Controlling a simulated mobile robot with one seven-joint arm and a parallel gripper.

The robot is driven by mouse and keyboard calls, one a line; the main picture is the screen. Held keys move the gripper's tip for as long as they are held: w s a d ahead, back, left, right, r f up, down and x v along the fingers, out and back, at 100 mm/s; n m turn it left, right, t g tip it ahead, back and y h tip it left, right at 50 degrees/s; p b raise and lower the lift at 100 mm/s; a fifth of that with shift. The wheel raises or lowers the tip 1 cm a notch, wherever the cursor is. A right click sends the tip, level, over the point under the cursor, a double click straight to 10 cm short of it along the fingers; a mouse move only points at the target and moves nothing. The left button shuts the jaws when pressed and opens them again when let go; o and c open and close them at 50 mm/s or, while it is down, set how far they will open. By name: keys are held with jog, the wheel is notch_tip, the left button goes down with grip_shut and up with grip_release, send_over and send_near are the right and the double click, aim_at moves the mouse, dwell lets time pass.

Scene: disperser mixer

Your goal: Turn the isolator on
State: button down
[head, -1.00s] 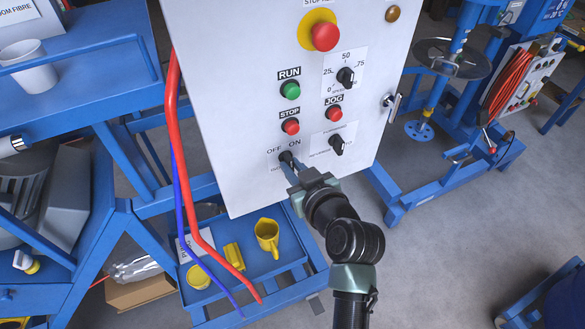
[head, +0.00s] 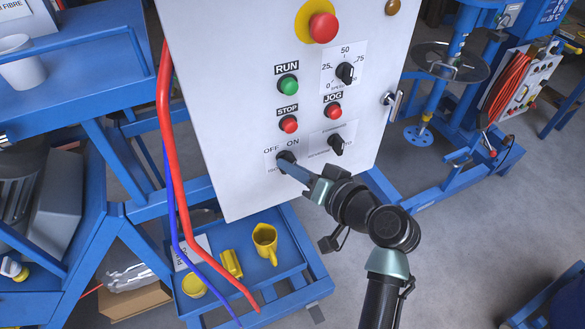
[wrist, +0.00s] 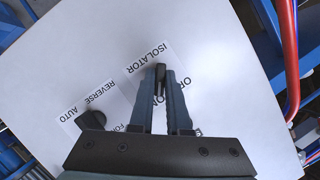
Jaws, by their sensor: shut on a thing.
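The isolator switch, a black knob (head: 286,157), sits low on the white control panel (head: 235,100), under the words OFF and ON. My gripper (head: 284,163) reaches it from the lower right, with its fingers at the knob. In the wrist view the fingertips of my gripper (wrist: 161,76) are shut on either side of the black isolator knob (wrist: 160,74), next to the ISOLATOR label. The fingers cover part of the OFF/ON lettering there. I cannot tell clearly which word the knob points to.
Above are the green RUN button (head: 288,85), red STOP button (head: 289,124), red JOG button (head: 333,111) and emergency stop (head: 323,27). A black selector (head: 336,145) is close to the right. Red hose (head: 165,130) runs down the panel's left. A blue tray (head: 290,270) holds yellow items below.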

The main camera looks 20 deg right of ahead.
dwell(0.4)
jog(key=c, duration=0.9)
grip_release()
jog(key=shift+s, duration=0.1)
jog(key=shift+b+v, duration=1.8)
jog(key=shift+v, duration=4.6)
jog(key=shift+d, duration=0.1)
